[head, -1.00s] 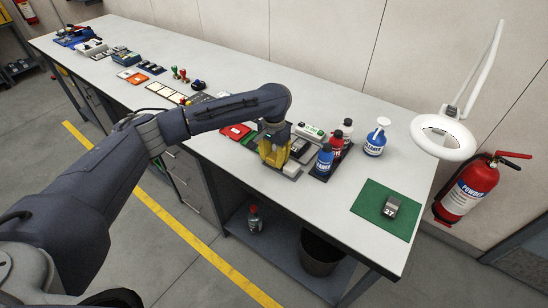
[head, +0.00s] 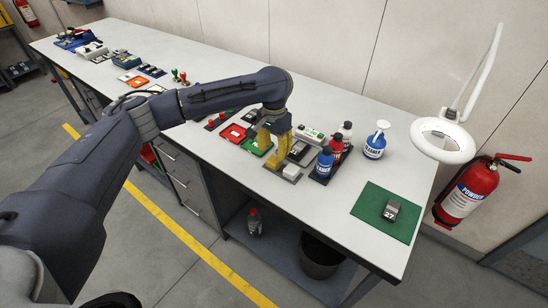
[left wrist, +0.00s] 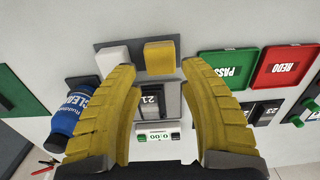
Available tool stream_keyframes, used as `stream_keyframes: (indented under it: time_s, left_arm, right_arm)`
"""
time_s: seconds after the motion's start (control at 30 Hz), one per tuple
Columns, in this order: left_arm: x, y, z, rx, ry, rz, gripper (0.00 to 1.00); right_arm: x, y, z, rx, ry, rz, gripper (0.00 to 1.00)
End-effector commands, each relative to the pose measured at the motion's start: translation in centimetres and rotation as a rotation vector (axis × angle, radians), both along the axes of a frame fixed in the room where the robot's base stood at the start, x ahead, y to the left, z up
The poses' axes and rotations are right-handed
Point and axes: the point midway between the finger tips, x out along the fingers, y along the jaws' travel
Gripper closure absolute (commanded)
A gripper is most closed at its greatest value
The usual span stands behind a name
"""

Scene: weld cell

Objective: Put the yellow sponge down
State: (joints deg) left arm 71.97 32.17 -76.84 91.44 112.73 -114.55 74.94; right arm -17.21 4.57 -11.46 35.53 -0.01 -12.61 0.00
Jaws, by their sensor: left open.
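The yellow sponge (left wrist: 160,57) rests on a dark grey tray (left wrist: 137,62) in the left wrist view, beside a pale grey block (left wrist: 113,57). My left gripper (left wrist: 158,67) is open, with its two yellow fingers apart and the sponge between and just beyond their tips. The fingers do not visibly press on it. In the head view my left gripper (head: 276,160) is low over the bench at the tray. My right gripper is not in view.
Blue (head: 325,161) and red (head: 336,148) bottles stand close right of the gripper. A green mat (head: 370,213) and the lamp (head: 443,140) are farther right. Bare bench lies toward the mat.

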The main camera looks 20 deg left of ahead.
Motion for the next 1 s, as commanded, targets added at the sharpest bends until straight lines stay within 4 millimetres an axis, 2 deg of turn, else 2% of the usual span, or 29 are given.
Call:
stream_keyframes:
  time_s: [0.03,0.2,0.4,0.63,1.0]
  left_arm:
    - [0.1,0.1,1.1,0.001,-0.005,-0.001,0.57]
    - [0.1,0.1,3.6,0.001,-0.003,0.001,0.57]
    - [0.0,0.0,5.6,0.001,-0.001,-0.001,0.57]
    - [0.0,0.0,6.5,0.001,0.0,0.0,0.57]
    - [0.0,0.0,6.6,0.0,0.001,0.0,0.57]
  right_arm:
    - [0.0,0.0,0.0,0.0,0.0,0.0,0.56]
    - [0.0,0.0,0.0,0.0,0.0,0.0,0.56]
    - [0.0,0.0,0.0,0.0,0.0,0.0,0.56]
    - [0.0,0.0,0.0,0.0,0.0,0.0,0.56]
    - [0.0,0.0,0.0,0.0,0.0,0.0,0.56]
